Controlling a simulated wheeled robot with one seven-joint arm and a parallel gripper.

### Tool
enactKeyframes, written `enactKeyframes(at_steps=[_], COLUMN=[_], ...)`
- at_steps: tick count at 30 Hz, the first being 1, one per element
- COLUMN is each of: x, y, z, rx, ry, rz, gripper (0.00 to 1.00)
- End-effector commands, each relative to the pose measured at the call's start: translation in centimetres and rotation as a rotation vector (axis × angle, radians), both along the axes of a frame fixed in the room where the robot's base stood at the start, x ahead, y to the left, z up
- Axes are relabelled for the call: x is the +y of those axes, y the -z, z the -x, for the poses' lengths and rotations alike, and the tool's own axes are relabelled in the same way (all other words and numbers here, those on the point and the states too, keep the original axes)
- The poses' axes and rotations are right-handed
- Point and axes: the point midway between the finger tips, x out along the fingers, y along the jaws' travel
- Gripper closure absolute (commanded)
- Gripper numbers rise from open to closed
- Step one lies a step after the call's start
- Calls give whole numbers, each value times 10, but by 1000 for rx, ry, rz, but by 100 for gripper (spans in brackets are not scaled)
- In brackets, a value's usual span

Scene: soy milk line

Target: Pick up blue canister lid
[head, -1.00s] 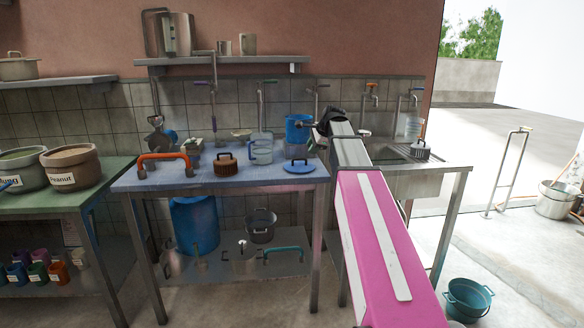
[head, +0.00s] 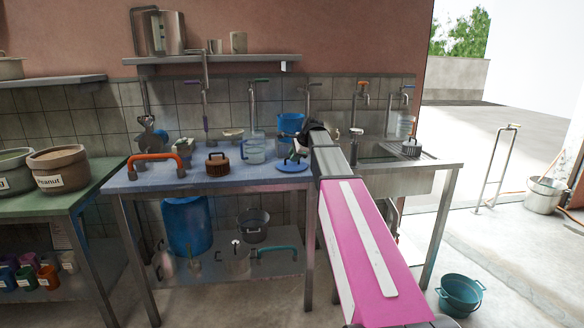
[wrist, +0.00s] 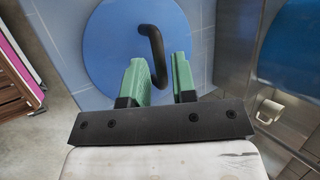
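The blue canister lid (head: 292,168) lies flat near the right end of the blue-topped table. In the wrist view the lid (wrist: 103,52) is a blue disc with a bent black handle (wrist: 153,48) standing up from it. My gripper (wrist: 157,68) is open over the lid, its two green fingers on either side of the handle, with a narrow gap showing beside it. In the head view my gripper (head: 297,152) is small and partly hidden by my arm.
The blue canister (head: 290,123) stands just behind the lid, partly hidden by my wrist. A clear jug (head: 253,151), a brown lidded pot (head: 217,164) and an orange handle (head: 158,158) are to the left on the table (head: 200,184). A sink (head: 380,152) is to the right.

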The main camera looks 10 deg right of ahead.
Motion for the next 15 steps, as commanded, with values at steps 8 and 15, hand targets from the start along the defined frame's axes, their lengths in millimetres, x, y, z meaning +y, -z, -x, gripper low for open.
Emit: enactKeyframes(at_steps=[8, 15], x=[5, 5], y=[13, 13], z=[-8, -7], rx=[-1, 0], ry=[1, 0], rz=[1, 0], gripper=[75, 100])
